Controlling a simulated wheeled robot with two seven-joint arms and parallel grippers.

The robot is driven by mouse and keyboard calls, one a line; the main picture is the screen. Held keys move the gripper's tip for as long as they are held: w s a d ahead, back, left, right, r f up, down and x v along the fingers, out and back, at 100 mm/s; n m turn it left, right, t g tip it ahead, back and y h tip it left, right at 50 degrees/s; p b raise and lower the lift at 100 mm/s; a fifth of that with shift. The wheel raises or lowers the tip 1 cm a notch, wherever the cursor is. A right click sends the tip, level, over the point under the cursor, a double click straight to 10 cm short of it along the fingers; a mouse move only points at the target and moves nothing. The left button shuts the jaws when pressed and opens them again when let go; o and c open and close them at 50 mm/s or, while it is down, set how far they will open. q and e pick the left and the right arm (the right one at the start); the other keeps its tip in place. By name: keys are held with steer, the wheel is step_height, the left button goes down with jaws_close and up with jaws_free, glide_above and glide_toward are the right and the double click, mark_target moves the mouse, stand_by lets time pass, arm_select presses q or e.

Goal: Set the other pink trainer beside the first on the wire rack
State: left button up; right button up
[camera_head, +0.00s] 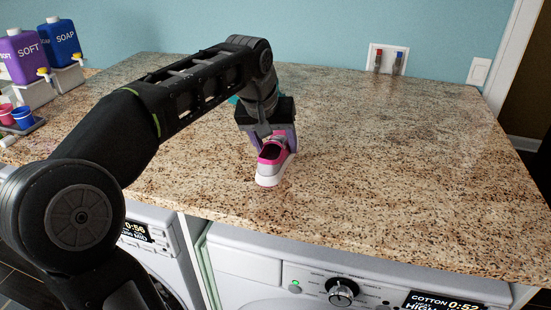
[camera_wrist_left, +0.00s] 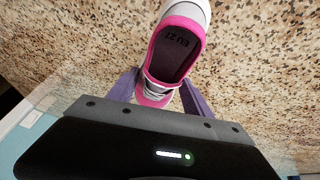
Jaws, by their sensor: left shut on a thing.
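A pink trainer (camera_head: 272,160) with a white sole and dark inside is at the middle of the granite counter in the head view. My left gripper (camera_head: 275,143) comes down over it from above and is shut on it. In the left wrist view the trainer (camera_wrist_left: 172,50) sits between the two purple fingers, with its dark insole facing the camera. I cannot tell whether its sole touches the counter. The wire rack and the first pink trainer do not show clearly. A small teal patch (camera_head: 233,99) shows behind my left arm. My right gripper is not in view.
The granite counter (camera_head: 420,150) is clear to the right. Wall taps (camera_head: 388,60) are at the back. Two white machines (camera_head: 250,265) stand below the counter's front edge.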

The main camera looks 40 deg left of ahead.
mark_target(274, 153)
arm_select(q)
steer(key=shift+f, duration=2.1)
steer(key=shift+f, duration=0.1)
steer(key=o, duration=1.6)
steer(key=shift+o, duration=0.2)
steer(key=shift+r, duration=0.2)
steer(key=b+v, duration=0.1)
steer(key=v, duration=1.1)
steer(key=shift+d, duration=0.1)
